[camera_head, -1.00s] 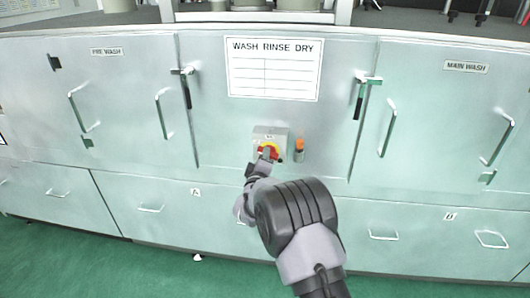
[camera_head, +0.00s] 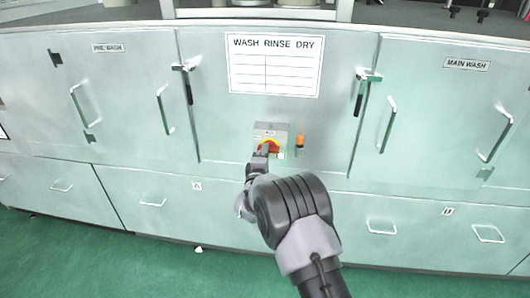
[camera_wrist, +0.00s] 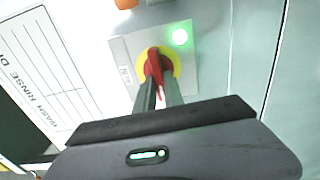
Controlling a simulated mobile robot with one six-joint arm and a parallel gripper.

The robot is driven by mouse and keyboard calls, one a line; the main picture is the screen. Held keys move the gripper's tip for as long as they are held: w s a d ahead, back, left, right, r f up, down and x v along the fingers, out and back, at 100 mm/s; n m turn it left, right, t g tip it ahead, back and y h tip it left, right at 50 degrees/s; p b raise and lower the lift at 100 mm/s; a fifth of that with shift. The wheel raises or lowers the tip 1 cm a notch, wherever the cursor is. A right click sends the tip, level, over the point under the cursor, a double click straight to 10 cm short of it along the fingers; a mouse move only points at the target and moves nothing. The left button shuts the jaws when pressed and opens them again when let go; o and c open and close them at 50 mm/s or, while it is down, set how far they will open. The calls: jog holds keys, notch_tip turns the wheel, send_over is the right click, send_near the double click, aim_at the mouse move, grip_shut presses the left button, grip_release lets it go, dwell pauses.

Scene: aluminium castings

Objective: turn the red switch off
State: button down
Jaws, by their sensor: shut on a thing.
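The red switch (camera_wrist: 153,62) is a red rotary handle on a yellow disc, mounted on a grey box (camera_head: 284,129) on the cabinet front. In the wrist view the red handle lies between the two fingers of my gripper (camera_wrist: 158,88), which is shut on it. A green light (camera_wrist: 180,37) glows on the box beside the yellow disc. In the head view my gripper (camera_head: 261,151) covers part of the switch, and a piece of red and yellow shows beside it.
An orange-topped fitting (camera_head: 300,141) is right of the switch box. A white WASH RINSE DRY chart (camera_head: 275,77) is above. Cabinet door handles (camera_head: 165,110) stick out on both sides, with drawers below. Green floor (camera_head: 150,272) is open in front.

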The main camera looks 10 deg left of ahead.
jog(key=shift+f, duration=0.1)
jog(key=c, duration=1.4)
grip_release()
jog(key=shift+c, duration=0.2)
jog(key=s+p, duration=0.3)
jog(key=s, duration=1.4)
jog(key=shift+s+a, duration=0.25)
jog(key=shift+a, duration=0.05)
